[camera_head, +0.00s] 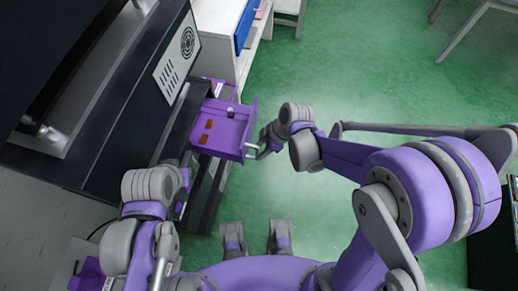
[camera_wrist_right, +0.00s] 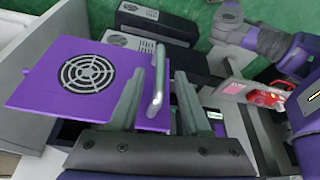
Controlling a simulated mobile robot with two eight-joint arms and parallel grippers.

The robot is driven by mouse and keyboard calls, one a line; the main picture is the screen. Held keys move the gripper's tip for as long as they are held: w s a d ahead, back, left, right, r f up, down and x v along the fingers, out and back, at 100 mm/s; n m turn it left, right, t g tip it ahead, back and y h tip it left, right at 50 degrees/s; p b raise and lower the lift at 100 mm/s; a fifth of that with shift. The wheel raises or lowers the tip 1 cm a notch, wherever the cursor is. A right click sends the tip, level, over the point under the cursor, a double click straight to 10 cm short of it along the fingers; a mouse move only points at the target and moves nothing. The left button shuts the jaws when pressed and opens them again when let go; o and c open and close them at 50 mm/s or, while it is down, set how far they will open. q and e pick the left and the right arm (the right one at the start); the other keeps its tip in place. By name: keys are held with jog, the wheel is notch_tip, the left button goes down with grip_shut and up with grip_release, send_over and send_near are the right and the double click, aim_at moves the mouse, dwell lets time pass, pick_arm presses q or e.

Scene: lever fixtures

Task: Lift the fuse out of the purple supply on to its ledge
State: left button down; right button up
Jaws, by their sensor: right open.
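The purple supply (camera_head: 237,113) is a box-like unit standing out from a dark cabinet, with orange-brown marks on its top. In the right wrist view its purple panel (camera_wrist_right: 52,82) carries a round black fan grille. A pale bar handle (camera_wrist_right: 158,78) stands between the fingers of my right gripper (camera_wrist_right: 160,105), which is open around it. In the head view this gripper (camera_head: 262,146) is at the supply's right side. A small pale piece (camera_head: 230,112) shows on the supply; I cannot tell whether it is the fuse. My left wrist (camera_head: 148,186) is near the cabinet; its fingers are not clear.
The dark cabinet (camera_head: 135,112) with a pale vented plate (camera_head: 177,57) fills the left. A white shelf unit (camera_head: 222,45) with a blue front stands behind the supply. The green floor (camera_head: 330,60) to the right is open. A red object (camera_wrist_right: 265,98) shows in the right wrist view.

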jog(key=p+v, duration=0.1)
jog(key=v, duration=0.8)
jog(key=shift+s, duration=0.1)
jog(key=s+d+r+m+t+h+p, duration=0.4)
jog(key=s+d+r+m, duration=0.4)
jog(key=m, duration=0.8)
jog(key=d+r+t+p, duration=0.1)
jog(key=d+r, duration=0.1)
jog(key=d, duration=0.1)
jog(key=shift+m, duration=0.3)
